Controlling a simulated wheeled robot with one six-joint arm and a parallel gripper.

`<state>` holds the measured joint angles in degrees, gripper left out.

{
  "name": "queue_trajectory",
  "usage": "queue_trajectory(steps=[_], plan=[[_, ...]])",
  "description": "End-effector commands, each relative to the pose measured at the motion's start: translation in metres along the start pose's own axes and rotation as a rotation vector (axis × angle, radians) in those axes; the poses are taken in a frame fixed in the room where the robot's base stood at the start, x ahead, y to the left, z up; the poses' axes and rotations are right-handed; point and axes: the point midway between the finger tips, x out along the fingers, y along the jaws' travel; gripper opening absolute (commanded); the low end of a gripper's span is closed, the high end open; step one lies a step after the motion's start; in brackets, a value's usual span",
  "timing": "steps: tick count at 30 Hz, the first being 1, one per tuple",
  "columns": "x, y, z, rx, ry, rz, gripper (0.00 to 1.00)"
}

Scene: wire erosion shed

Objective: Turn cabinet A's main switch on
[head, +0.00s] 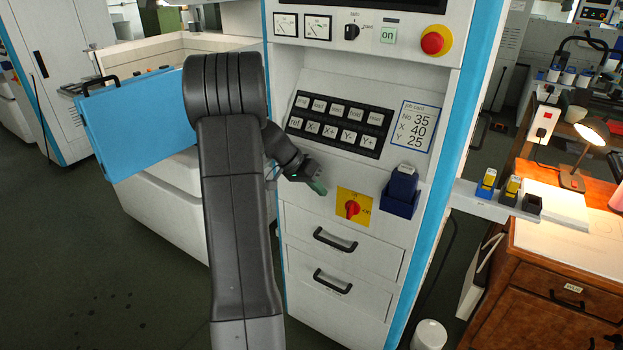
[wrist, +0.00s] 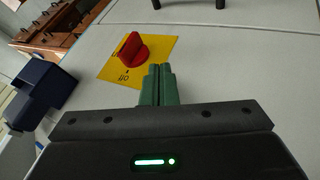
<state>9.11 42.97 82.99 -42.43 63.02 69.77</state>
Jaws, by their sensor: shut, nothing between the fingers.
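The main switch is a red rotary handle (head: 352,208) on a yellow plate (head: 366,196), low on the front of the white cabinet (head: 305,215). "on" is printed at the plate's right; "off" reads clearly in the wrist view, on the side nearest my fingers. I see no letter A on this cabinet. The red handle also shows in the wrist view (wrist: 134,48); I cannot tell its exact setting. My gripper (head: 320,188) is shut and empty, up and left of the plate in the head view. Its green fingertips (wrist: 161,70) look close to the plate, apart from the handle.
A dark blue holder (head: 400,201) sticks out right of the switch. A key panel (head: 340,124) and job card (head: 416,126) are above. Drawer handles (head: 335,240) protrude below. A red emergency button (head: 435,41) is at the top. A wooden desk (head: 540,270) stands at right.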

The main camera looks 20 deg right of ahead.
Motion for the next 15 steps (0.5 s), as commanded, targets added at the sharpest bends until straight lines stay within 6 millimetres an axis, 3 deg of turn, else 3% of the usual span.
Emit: queue_trajectory(steps=[5,9,15], plan=[[0.037,0.002,0.000,-0.001,-0.003,0.003,0.00],[0.045,0.022,-0.001,0.002,-0.001,0.001,0.00],[0.053,0.034,0.000,0.000,-0.001,-0.001,0.00]])
